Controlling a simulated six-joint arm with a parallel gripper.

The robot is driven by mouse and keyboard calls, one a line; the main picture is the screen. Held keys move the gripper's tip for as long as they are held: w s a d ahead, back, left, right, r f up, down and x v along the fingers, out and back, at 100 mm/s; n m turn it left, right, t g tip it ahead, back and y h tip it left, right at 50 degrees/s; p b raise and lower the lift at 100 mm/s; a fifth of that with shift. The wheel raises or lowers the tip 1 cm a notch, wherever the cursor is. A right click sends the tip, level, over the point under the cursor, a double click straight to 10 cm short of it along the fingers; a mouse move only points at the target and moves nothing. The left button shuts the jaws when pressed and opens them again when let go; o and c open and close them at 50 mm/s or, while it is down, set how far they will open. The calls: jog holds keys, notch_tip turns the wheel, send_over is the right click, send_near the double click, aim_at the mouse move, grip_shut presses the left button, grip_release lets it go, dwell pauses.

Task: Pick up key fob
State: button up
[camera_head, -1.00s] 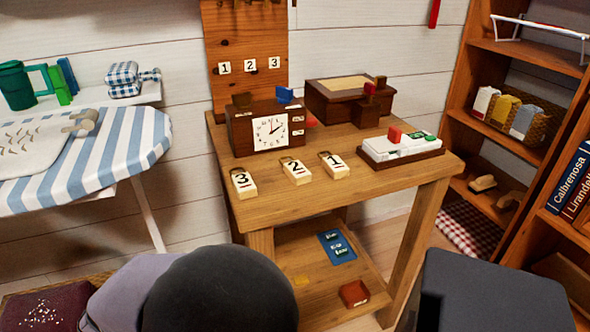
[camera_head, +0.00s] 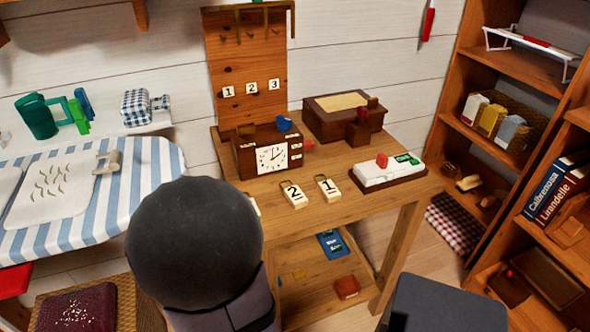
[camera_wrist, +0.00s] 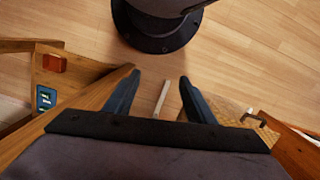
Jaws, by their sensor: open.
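Pale wooden tags with metal loops, which look like key fobs, lie on the front of the wooden table. Tag 2 (camera_head: 293,194) and tag 1 (camera_head: 328,189) lie flat side by side. A third tag (camera_head: 256,204) is almost wholly hidden behind my dark arm, with only its edge showing. My gripper (camera_wrist: 158,92) is open in the wrist view, its two dark fingers apart above the floor, with nothing held. A thin pale strip on the floor shows between the fingers. No numbered tag is visible there. My fingertips are not visible in the head view.
The wooden table (camera_head: 385,192) also bears a clock box (camera_head: 244,157), a brown box (camera_head: 318,122) and a white device (camera_head: 378,176). Its lower shelf holds a blue card (camera_head: 334,246) and a reddish block (camera_head: 346,287). A bookcase (camera_head: 447,165) stands right; an ironing board (camera_head: 108,218) left.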

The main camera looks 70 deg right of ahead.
jog(key=s+d+r+m+y+p, duration=0.2)
jog(key=s+r+m+p, duration=0.3)
jog(key=s+r+p, duration=0.75)
jog(key=s+d+r+m+y+p, duration=0.15)
jog(key=s+r+m+p, duration=0.25)
jog(key=s+r+p, duration=0.8)
jog(key=n+t+h+p, duration=0.5)
jog(key=n+t+h, duration=0.3)
jog(key=h, duration=0.2)
send_near(295, 193)
jog(key=shift+s+f, duration=0.3)
jog(key=shift+f, duration=0.35)
jog(key=shift+w+d+r, duration=0.2)
jog(key=shift+r, duration=0.05)
jog(key=shift+w+p+x, duration=0.2)
jog(key=shift+p+x, duration=0.25)
jog(key=shift+x, duration=3.25)
jog(key=shift+a+r, duration=0.1)
